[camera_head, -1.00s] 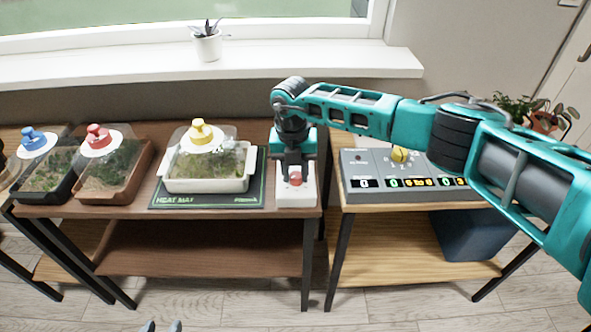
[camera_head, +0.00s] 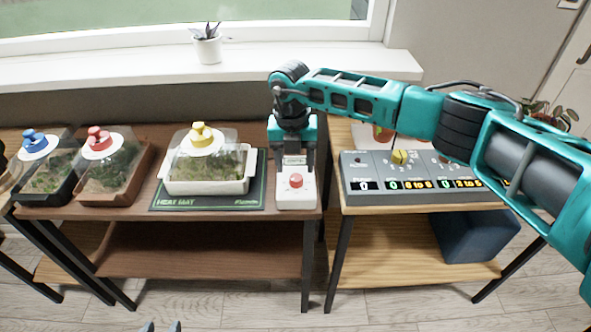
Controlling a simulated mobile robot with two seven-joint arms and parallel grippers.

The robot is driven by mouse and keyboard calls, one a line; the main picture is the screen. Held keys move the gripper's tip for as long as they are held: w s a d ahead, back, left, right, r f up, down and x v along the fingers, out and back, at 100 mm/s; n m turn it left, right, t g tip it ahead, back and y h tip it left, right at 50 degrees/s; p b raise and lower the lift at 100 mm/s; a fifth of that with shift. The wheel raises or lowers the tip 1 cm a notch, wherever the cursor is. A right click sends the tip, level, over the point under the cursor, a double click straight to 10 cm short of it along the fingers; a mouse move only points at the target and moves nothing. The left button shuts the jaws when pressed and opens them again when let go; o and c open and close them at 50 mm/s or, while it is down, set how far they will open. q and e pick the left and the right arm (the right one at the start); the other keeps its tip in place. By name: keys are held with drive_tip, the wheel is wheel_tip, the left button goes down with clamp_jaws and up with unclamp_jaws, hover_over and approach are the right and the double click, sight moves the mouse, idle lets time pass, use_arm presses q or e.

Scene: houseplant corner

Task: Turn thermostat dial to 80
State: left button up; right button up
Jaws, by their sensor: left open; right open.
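A white box (camera_head: 296,200) with a round red knob (camera_head: 295,181) on top stands at the right end of the dark wooden table. Its markings are too small to read. My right gripper (camera_head: 294,165) points down just above and behind the red knob, open, with its fingers apart and nothing visible between them. A grey panel (camera_head: 420,196) on the right table carries a yellow knob (camera_head: 400,157) with marks around it and lit number displays along the front. My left gripper (camera_head: 162,327) shows only its tips at the bottom edge, open and empty.
A white terrarium tray (camera_head: 208,187) with a yellow-handled lid sits on a heat mat (camera_head: 166,203) left of the white box. Two more terrariums, with blue (camera_head: 34,141) and red (camera_head: 98,138) handles, stand further left. My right arm crosses above the grey panel.

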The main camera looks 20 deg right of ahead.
sight(293, 177)
wheel_tip(293, 177, up, 9)
drive_tip(key=shift+a, duration=0.2)
idle(0.4)
